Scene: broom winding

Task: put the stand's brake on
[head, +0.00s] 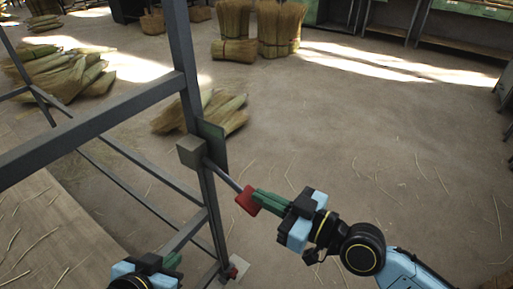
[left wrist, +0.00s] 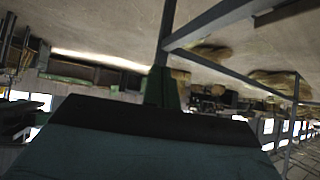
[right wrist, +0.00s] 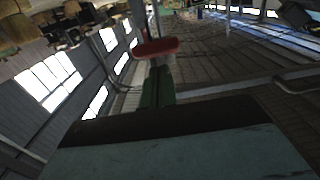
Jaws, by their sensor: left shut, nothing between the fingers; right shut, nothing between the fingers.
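The stand is a tall grey metal frame (head: 180,60) at the left of the head view. A grey box (head: 191,151) on its post carries a thin rod that slopes down to the right and ends in a red knob (head: 247,200). My right gripper (head: 259,199) is shut, its green fingertips at the red knob; I cannot tell if they touch. In the right wrist view the red knob (right wrist: 157,48) lies just beyond the fingertips, not between them. My left gripper (head: 175,259) is shut and empty beside the lower frame.
Straw bundles lie behind the stand (head: 205,112) and at the left (head: 60,75); upright bundles (head: 281,28) stand at the back. Benches (head: 460,45) line the back right. The floor right of the stand is open, with scattered straws.

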